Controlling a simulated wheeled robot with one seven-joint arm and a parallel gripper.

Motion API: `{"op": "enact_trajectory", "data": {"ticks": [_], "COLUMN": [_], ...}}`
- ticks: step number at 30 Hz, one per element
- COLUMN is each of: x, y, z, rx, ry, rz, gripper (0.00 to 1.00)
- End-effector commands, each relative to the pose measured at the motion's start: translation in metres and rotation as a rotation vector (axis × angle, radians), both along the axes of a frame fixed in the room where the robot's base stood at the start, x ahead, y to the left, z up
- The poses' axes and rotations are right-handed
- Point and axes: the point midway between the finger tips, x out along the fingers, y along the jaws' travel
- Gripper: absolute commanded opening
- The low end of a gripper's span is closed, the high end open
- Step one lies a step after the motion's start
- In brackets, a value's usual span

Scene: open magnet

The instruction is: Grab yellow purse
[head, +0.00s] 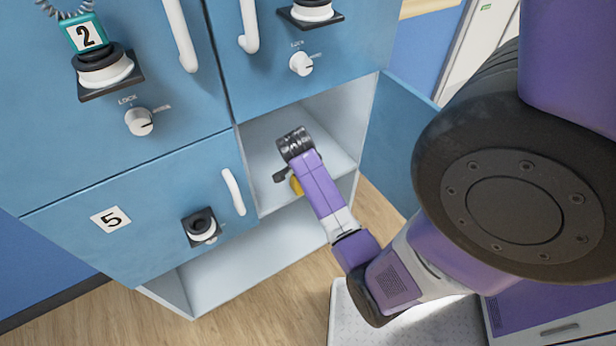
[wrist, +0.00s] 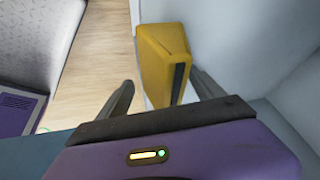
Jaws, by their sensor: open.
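The yellow purse (wrist: 160,60) stands upright inside an open white locker compartment, close to its side wall in the wrist view. In the head view only a small yellow part of the purse (head: 296,185) shows beside my arm; the rest is hidden. My gripper (wrist: 162,92) is open, with one dark finger on each side of the purse in the wrist view. The right finger is close to the purse; I cannot tell whether it touches. The left finger has a gap to it. In the head view my gripper (head: 284,176) is inside the compartment, mostly hidden by my wrist.
Blue locker doors surround the opening, including door 5 (head: 150,205) at lower left with a handle and a dark knob. An open blue door (head: 396,140) stands right of the compartment. A lower white shelf (head: 250,262) is empty. Wooden floor (head: 285,305) lies below.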

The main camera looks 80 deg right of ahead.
Motion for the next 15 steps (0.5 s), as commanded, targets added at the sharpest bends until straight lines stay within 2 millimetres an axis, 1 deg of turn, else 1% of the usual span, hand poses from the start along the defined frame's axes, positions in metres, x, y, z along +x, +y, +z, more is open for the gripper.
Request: {"op": "enact_trajectory", "data": {"ticks": [10,11,15], "x": [-0.0001,-0.0001,-0.0001], "y": [0.0001,0.0001,0.0001], "z": [-0.0016,-0.0016,-0.0016], "rx": [0.0,0.0,0.0], "ry": [0.0,0.0,0.0], "rz": [0.0,0.0,0.0], "gripper": [0.77,0.73,0.46]}}
